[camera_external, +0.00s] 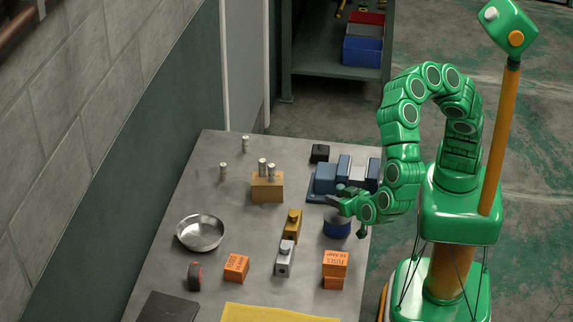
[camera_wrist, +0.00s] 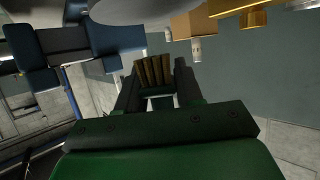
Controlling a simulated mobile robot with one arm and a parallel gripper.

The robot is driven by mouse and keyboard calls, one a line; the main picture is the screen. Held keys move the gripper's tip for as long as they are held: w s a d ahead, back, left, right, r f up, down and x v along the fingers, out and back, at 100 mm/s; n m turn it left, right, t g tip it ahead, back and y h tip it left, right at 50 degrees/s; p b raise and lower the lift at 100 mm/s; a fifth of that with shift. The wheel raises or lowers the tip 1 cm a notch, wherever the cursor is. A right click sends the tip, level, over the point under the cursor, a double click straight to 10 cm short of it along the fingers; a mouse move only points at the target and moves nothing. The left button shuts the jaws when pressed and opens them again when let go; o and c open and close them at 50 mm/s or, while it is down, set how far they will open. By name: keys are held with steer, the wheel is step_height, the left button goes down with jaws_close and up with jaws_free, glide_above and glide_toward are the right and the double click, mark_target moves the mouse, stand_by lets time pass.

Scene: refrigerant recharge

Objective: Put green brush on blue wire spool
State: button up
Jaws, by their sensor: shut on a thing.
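My gripper (camera_external: 345,202) is over the right part of the table, directly above the blue wire spool (camera_external: 337,226). The spool stands upright, and its top is partly hidden by my gripper. In the wrist view my gripper (camera_wrist: 152,88) is shut on the brush, whose tan bristles (camera_wrist: 153,71) show between the dark fingers. The brush's green part is hard to make out. A pale round surface (camera_wrist: 130,10) at the top of the wrist view may be the spool's flange. I cannot tell whether the brush touches the spool.
A blue vise (camera_external: 325,180) stands just behind the spool. A wooden block with metal cylinders (camera_external: 267,188), a brass piece (camera_external: 292,225), a silver piece (camera_external: 285,258) and orange fuse boxes (camera_external: 336,262) are nearby. A metal bowl (camera_external: 200,233) is at left.

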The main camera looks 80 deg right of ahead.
steer(key=shift+w+a+f, duration=0.1)
steer(key=shift+w+f, duration=0.05)
steer(key=shift+f, duration=1.5)
steer(key=o, duration=1)
steer(key=shift+f, duration=0.1)
steer(key=shift+o, duration=0.2)
steer(key=shift+a, duration=0.1)
steer(key=v, duration=1.2)
